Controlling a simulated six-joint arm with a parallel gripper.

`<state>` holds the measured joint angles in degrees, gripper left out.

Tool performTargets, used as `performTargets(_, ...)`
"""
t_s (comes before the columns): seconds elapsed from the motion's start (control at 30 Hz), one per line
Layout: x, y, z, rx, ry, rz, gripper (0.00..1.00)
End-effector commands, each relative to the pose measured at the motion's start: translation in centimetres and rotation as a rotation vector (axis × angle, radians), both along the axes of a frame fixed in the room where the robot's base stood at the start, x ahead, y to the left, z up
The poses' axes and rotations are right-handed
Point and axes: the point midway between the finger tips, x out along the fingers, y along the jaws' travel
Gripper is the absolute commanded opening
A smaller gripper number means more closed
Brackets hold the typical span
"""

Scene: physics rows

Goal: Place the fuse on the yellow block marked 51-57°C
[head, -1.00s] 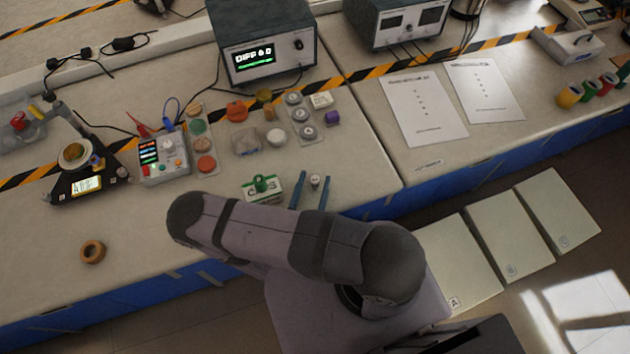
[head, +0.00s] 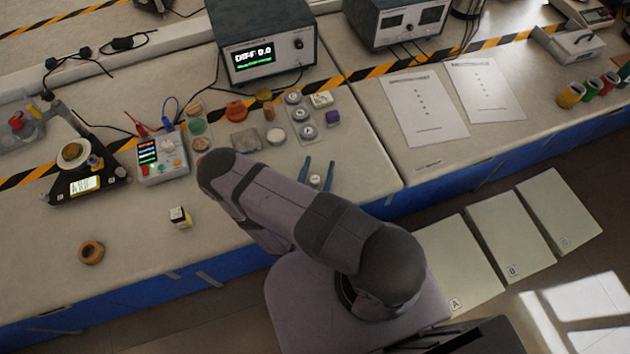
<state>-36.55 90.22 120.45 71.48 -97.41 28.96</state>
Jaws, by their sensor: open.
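My gripper (head: 317,174) shows as two blue fingers past the upper edge of my arm, spread apart and open. A small pale cylinder with a grey top (head: 315,181) shows between the fingers, apart from both as far as I can see. It may be the fuse; it is too small to be sure. My arm hides part of the bench left of the gripper.
Discs and small pots, among them an orange one (head: 236,111), stand behind my arm. A meter box (head: 162,160), a black balance (head: 90,185) and a brown ring (head: 91,252) are at left. Two paper sheets (head: 425,108) lie at right. The bench right of the gripper is clear.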

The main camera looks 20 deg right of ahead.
Motion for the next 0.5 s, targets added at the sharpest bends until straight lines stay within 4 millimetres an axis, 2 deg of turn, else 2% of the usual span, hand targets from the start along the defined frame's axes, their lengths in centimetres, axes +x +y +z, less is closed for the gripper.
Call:
performTargets(0.17, 0.02, 0.01, 0.01, 0.0, 0.0, 0.0, 0.43)
performTargets(0.3, 0.01, 0.02, 0.01, 0.0, 0.0, 0.0, 0.12)
performTargets(0.37, 0.01, 0.01, 0.0, 0.0, 0.0, 0.0, 0.0)
performTargets(0.5, 0.0, 0.01, 0.01, 0.0, 0.0, 0.0, 0.0)
